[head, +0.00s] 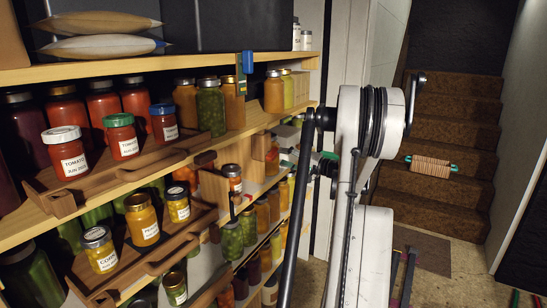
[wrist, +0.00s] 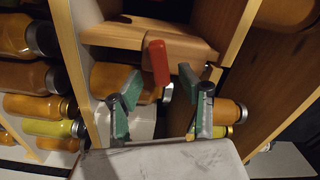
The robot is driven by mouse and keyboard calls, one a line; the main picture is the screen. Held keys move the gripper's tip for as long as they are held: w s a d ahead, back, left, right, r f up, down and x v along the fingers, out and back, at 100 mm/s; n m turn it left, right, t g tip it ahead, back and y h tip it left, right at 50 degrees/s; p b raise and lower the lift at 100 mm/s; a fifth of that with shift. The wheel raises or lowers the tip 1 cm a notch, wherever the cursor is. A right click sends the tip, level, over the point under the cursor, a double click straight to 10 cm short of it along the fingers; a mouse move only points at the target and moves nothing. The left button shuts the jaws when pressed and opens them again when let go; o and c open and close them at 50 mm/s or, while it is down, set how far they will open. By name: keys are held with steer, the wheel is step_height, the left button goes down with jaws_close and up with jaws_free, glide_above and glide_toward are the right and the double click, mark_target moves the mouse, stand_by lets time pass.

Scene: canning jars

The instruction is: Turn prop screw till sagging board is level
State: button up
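In the wrist view my gripper (wrist: 160,84) is open, with a green-padded finger on each side. A red handle (wrist: 158,62) with a small metal piece (wrist: 167,94) shows in the gap between the fingertips; I cannot tell whether it is the prop screw. Neither finger clearly touches it. A wooden block (wrist: 150,42) lies just beyond. In the head view my gripper is mostly hidden by my arm. The shelf boards there, including the middle one (head: 135,186), carry jars; I cannot tell which board sags or by how much.
Filled jars crowd the shelves, such as a tomato jar (head: 66,152) and a yellow-orange jar (head: 142,220). Wooden trays (head: 118,172) stick out at the shelf front. A blue clamp (head: 247,62) sits by an upright. Carpeted stairs (head: 450,130) stand at right; floor before them is mostly open.

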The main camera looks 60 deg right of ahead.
mark_target(276, 155)
steer(key=shift+w+a, duration=0.1)
steer(key=shift+w, duration=2.55)
steer(key=shift+c, duration=0.4)
jaws_close()
